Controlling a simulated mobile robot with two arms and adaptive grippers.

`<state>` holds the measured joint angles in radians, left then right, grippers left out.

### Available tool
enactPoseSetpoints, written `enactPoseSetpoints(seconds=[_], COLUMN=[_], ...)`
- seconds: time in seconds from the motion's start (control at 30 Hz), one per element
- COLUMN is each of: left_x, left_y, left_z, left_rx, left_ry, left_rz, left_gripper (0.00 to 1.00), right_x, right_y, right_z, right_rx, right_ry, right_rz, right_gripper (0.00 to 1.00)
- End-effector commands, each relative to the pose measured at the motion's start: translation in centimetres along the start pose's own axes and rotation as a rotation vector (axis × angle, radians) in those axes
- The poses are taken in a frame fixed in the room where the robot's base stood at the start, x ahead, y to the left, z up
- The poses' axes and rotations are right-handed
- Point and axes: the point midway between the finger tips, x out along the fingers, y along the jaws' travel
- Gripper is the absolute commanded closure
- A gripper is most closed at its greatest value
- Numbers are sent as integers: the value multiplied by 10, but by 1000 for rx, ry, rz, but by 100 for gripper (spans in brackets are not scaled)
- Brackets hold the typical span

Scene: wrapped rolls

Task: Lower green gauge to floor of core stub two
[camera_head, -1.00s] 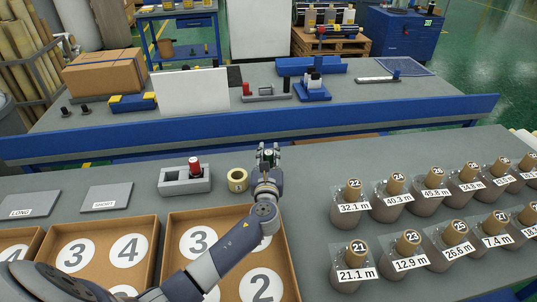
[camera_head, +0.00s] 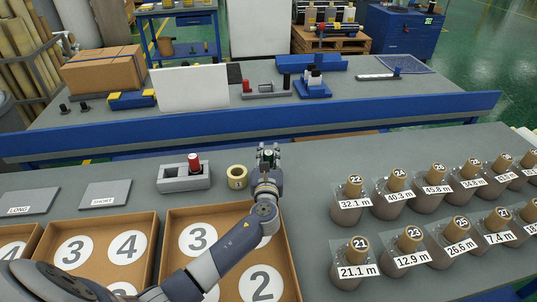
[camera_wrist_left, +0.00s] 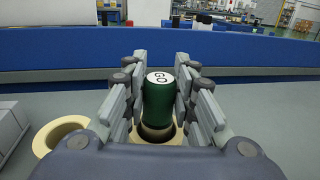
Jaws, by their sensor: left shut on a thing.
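The green gauge (camera_wrist_left: 160,104) stands upright between the fingers of my left gripper (camera_head: 268,152), with its white GO top facing the wrist camera. My left gripper is shut on it; the fingers also show in the left wrist view (camera_wrist_left: 160,92). Below the gauge, a cream core stub (camera_wrist_left: 174,139) surrounds its lower end as seen from this camera. The gauge hides much of that stub's opening, so I cannot tell how deep the gauge sits. Another cream core stub (camera_head: 237,178) stands just left of my gripper, apart from it. My right gripper is not in view.
A grey block (camera_head: 184,181) holding a red gauge (camera_head: 194,164) is left of the stubs. Numbered cardboard trays (camera_head: 210,211) lie in front. Several labelled wrapped rolls (camera_head: 350,211) stand at right. A blue rail (camera_head: 230,132) runs behind.

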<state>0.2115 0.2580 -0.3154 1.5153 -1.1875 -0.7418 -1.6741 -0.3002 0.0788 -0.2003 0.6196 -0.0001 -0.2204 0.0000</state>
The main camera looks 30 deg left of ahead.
Motion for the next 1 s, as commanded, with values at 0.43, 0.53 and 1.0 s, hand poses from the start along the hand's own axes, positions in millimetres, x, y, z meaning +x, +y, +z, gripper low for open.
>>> enactPoseSetpoints(seconds=[0.43,0.53,1.0], left_x=[0,0,0], left_y=[0,0,0], left_z=[-6,-8,-12], left_rx=[-1,-1,-1], left_ry=[-2,-2,0], left_rz=[0,0,0], left_gripper=[100,100,52], right_x=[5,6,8], right_y=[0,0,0], right_z=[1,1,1], right_rx=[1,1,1], right_ry=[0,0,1], right_rz=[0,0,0], right_gripper=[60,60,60])
